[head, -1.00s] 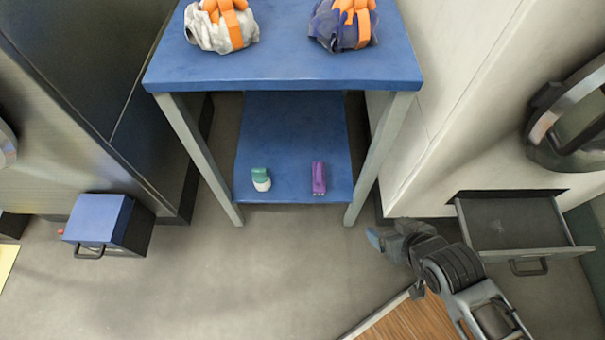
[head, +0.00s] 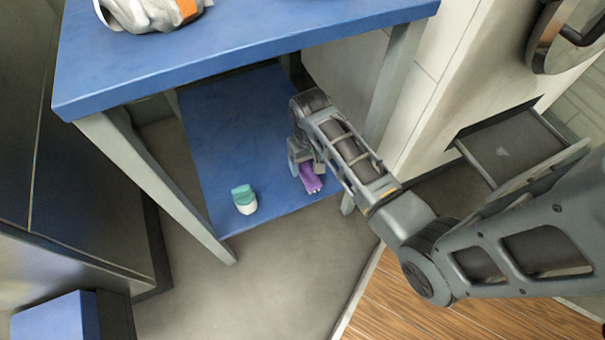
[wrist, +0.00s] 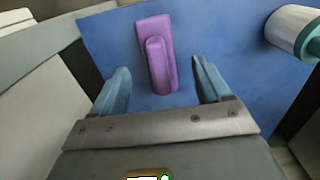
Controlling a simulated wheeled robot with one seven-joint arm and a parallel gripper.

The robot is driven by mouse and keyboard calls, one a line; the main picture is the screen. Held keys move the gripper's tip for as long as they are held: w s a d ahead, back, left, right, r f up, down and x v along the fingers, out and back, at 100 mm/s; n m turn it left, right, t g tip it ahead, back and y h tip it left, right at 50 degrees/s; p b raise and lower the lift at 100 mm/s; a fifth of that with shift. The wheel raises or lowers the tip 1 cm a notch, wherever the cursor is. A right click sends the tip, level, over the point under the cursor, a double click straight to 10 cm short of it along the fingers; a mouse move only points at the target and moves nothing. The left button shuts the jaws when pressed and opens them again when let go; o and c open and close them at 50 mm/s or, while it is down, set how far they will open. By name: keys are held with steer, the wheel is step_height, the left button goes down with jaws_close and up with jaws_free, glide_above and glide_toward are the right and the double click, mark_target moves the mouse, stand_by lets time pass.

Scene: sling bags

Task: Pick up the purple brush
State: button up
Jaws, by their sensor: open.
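The purple brush (head: 311,180) lies on the blue lower shelf (head: 215,130) of the table, partly hidden by my arm in the head view. In the wrist view the purple brush (wrist: 156,58) lies lengthwise ahead of my gripper (wrist: 164,80), its near end between the two blue fingertips. The fingers are apart, one on each side of the brush, with gaps and no visible contact. My gripper (head: 299,160) also shows in the head view, low over the shelf beside the brush; its tips are mostly hidden.
A green and white bottle (head: 244,199) stands on the shelf left of the brush; it shows at the right in the wrist view (wrist: 293,32). The blue tabletop (head: 240,50) is above, with grey legs (head: 150,185) at the sides. An open drawer (head: 510,150) is at the right.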

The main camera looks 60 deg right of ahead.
mark_target(307, 166)
steer(key=f+b, duration=0.1)
steer(key=f, duration=0.1)
steer(key=f+b, duration=0.1)
steer(key=f, duration=0.1)
steer(key=f+b, duration=0.1)
steer(key=f, duration=0.1)
steer(key=shift+w+d, duration=0.35)
steer(key=shift+r, duration=0.1)
steer(key=c, duration=1.3)
step_height(307, 166, up, 10)
steer(key=p, duration=0.4)
steer(key=shift+p, duration=0.3)
